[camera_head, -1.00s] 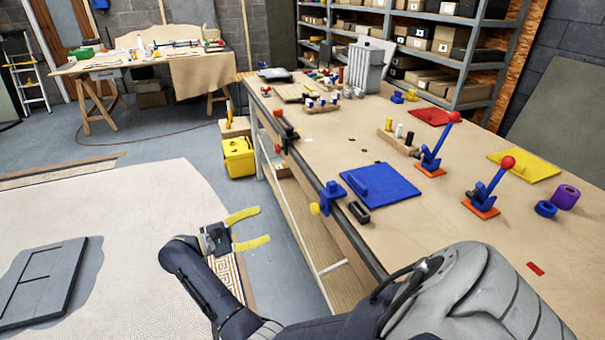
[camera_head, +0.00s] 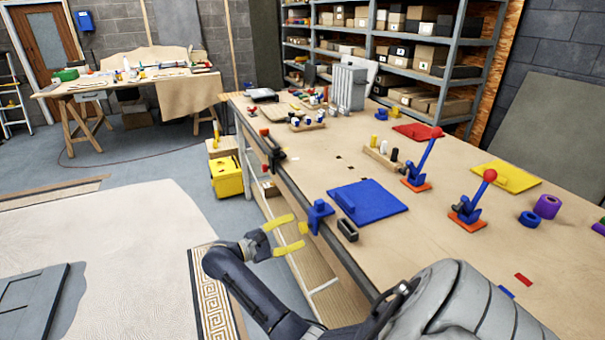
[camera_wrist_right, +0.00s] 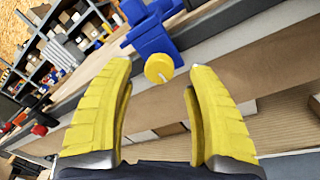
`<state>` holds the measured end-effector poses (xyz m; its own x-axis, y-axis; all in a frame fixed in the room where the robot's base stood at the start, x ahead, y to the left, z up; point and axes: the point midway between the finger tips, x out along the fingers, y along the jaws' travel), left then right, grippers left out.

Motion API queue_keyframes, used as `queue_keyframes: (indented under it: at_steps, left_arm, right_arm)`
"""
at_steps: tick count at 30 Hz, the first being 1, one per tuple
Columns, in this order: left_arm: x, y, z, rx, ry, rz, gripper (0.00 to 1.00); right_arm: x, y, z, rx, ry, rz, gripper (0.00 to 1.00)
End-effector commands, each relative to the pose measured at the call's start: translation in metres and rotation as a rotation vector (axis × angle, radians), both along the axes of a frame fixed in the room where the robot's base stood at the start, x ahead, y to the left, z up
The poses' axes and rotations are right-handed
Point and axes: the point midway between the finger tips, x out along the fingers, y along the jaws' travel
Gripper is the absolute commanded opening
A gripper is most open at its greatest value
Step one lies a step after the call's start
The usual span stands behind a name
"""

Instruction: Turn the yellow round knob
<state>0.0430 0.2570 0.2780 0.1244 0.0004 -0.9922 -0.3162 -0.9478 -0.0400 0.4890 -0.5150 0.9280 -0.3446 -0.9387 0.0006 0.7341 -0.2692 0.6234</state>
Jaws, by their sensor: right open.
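The yellow round knob (camera_wrist_right: 158,68) sits on the side of a blue clamp (camera_wrist_right: 150,38) at the workbench edge. In the head view, the knob (camera_head: 304,229) is small and faces the gripper, below the blue clamp (camera_head: 319,212). My right gripper (camera_head: 297,232) is open, its yellow fingers pointing at the knob from the left of the bench. In the right wrist view, the knob shows ahead of the gap between the open fingertips (camera_wrist_right: 156,78), with no visible contact. Nothing is held. My left gripper is not in view.
The wooden workbench (camera_head: 345,160) carries a blue panel (camera_head: 375,198), two red-knobbed levers and a black block (camera_head: 347,230) close to the clamp. Another dark clamp (camera_head: 270,148) is farther along the edge. Floor left of the bench is open, with a yellow box (camera_head: 227,177).

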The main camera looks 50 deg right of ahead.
Motion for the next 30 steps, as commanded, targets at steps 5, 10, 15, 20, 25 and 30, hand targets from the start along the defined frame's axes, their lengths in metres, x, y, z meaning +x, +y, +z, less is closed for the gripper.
queue_keyframes:
  at_steps: [5,10,15,20,25,30]
  left_arm:
    - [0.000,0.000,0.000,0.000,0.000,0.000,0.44]
    - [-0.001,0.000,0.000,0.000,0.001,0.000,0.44]
    - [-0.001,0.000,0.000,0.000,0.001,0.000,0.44]
    - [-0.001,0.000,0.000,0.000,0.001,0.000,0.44]
    - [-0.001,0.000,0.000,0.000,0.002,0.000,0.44]
    - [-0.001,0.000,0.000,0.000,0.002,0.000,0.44]
  right_arm:
    - [-0.006,-0.018,0.001,-0.001,-0.001,-0.001,0.55]
    - [-0.010,-0.027,0.000,0.000,-0.001,0.000,0.55]
    - [-0.011,-0.029,0.000,0.000,0.000,0.000,0.55]
    - [-0.011,-0.029,0.000,0.000,-0.001,0.001,0.55]
    - [-0.011,-0.029,0.000,0.000,-0.001,0.001,0.46]
    - [-0.010,-0.029,0.000,0.000,-0.001,0.001,0.26]
